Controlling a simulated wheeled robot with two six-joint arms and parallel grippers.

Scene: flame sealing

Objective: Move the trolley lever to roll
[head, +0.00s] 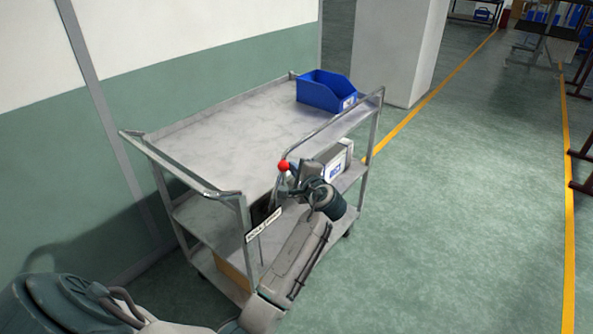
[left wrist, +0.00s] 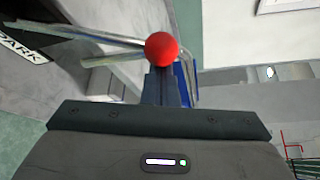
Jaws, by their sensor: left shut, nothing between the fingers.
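The trolley (head: 215,150) is a grey metal cart with shelves, standing by the wall. Its lever shows as a red ball knob (head: 284,165) near the trolley's front right side. A white label plate (head: 263,226) with dark lettering is on the front corner; in the left wrist view the plate (left wrist: 22,42) reads "PARK". My left gripper (head: 287,184) is shut and empty, right at the knob. In the left wrist view the knob (left wrist: 161,49) sits at the tips of my closed fingers (left wrist: 167,84); I cannot tell whether they touch. The lever's shaft is mostly hidden by the gripper.
A blue bin (head: 326,91) stands at the far end of the trolley's top. A pale box with a blue label (head: 337,169) is beside my left wrist. A wall (head: 200,75) is behind and a white pillar (head: 396,50) beyond.

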